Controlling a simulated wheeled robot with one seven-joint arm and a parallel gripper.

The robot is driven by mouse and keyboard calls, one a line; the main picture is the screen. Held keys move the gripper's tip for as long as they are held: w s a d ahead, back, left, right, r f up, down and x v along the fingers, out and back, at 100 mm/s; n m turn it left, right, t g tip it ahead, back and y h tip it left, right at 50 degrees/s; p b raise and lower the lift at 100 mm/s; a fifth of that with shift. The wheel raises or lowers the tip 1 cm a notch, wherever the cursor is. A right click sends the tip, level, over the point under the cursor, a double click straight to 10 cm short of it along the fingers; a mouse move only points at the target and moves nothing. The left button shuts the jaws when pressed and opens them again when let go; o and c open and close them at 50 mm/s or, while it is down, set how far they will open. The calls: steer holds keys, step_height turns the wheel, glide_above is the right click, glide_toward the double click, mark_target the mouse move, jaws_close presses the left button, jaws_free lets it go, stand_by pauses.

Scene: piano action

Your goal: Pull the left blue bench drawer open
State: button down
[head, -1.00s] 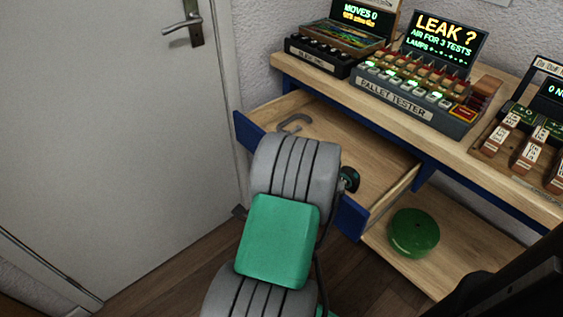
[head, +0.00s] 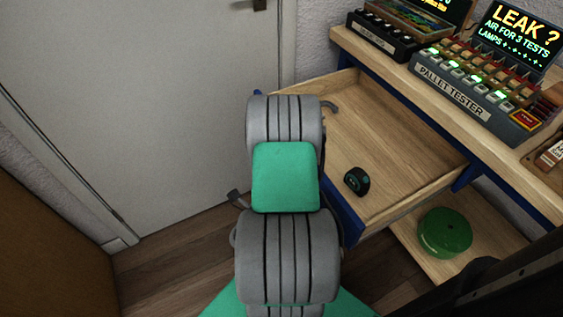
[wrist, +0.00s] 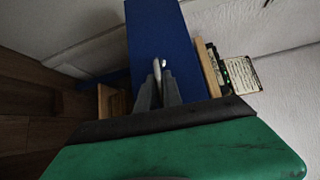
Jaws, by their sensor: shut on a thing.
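The left bench drawer (head: 395,160) is well out from the bench, with a pale wooden inside and a blue front (head: 350,222). In the wrist view the blue front (wrist: 155,35) fills the upper middle. My gripper (wrist: 160,80) is shut there on a pale metal drawer handle (wrist: 163,65), of which only a small part shows. In the head view my grey and green arm hides the gripper, the handle and much of the front. A black and teal round item (head: 357,181) and a grey hook-shaped piece (head: 329,106) lie in the drawer.
A pallet tester (head: 470,95) and a dark box (head: 385,38) stand on the bench top. A green round container (head: 445,232) sits on the lower shelf (head: 415,240). A white door (head: 140,100) is at left. Wooden floor (head: 180,235) lies clear below.

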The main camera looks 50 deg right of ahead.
steer(key=c, duration=1.5)
jaws_free()
steer(key=w+a+r+n+t+y+p, duration=0.3)
steer(key=w+a+r+n+t+y, duration=0.25)
steer(key=w, duration=0.35)
steer(key=w+a+r+n+t+y+p, duration=0.3)
steer(key=w+a+r+n+t+y, duration=0.15)
steer(key=w+a+n, duration=0.35)
steer(key=w+a+r+n+g+y+p, duration=0.1)
steer(key=w+a+r+n+y+p, duration=0.15)
steer(key=a+n, duration=0.2)
steer(key=w+a+r+n+g+y+p, duration=0.1)
steer(key=w+a+r+n+y+p, duration=0.15)
steer(key=a+n+y, duration=0.2)
steer(key=s+a+r+n+g+y+p, duration=0.2)
steer(key=a+r+n+g+p, duration=0.15)
steer(key=a+n, duration=0.25)
steer(key=s+d+r+n+g+h+p, duration=0.1)
steer(key=s+r+n+g+h+p, duration=0.2)
steer(key=s+r+g, duration=0.5)
steer(key=s+r+n+p, duration=0.1)
steer(key=s+r+p, duration=0.1)
steer(key=s, duration=0.4)
steer(key=shift+s+d+r+p, duration=0.15)
steer(key=shift+d+r+p, duration=0.05)
steer(key=shift+r+p, duration=0.2)
